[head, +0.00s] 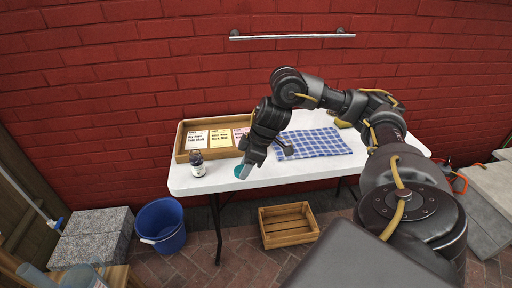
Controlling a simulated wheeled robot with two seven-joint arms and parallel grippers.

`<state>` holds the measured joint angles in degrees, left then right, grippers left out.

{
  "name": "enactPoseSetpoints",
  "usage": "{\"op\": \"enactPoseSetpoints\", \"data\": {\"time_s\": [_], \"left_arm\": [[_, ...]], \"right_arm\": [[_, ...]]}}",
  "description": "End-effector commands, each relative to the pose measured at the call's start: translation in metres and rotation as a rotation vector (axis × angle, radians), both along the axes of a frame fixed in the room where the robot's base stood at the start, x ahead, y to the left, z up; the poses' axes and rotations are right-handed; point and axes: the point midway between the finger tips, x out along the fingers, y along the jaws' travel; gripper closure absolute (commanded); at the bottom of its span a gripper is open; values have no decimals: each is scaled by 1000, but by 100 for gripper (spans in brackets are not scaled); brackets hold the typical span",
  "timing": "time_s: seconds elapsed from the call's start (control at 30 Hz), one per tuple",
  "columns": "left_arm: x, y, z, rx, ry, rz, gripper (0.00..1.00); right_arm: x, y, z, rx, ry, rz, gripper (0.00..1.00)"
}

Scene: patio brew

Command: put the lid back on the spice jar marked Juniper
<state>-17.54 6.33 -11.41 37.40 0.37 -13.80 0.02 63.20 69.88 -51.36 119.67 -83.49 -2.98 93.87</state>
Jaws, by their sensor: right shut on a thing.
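A small spice jar (198,168) with dark contents and a pale label stands upright near the front left of the white table; its label is too small to read. My right gripper (245,172) reaches down to the table's front edge, to the right of the jar and apart from it. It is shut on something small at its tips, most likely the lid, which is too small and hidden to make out. A teal round patch (239,170) shows on the table just beside the fingertips. My left gripper is out of view.
A wooden tray (180,157) with marked packets stands behind the jar. A blue checked cloth (318,143) lies right of my gripper, with a dark utensil (285,148) at its left edge. A blue bucket (161,224) and wooden crate (288,240) stand on the ground.

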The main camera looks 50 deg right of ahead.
Motion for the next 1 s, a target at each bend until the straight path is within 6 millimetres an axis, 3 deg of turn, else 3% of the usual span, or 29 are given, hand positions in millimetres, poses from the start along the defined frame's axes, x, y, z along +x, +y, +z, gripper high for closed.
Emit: {"op": "enactPoseSetpoints", "data": {"time_s": [0.03,0.2,0.3,0.4,0.57,1.0], "left_arm": [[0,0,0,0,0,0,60],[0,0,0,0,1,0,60],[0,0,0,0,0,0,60],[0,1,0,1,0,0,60],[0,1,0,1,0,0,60],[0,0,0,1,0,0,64]], "right_arm": [[5,25,1,1,-8,35,81],[6,105,1,-4,-9,125,81],[0,139,1,-4,-8,168,81],[-7,160,1,-4,-5,195,81],[-12,172,1,-1,-2,211,81],[-12,173,0,1,-1,213,81]]}}
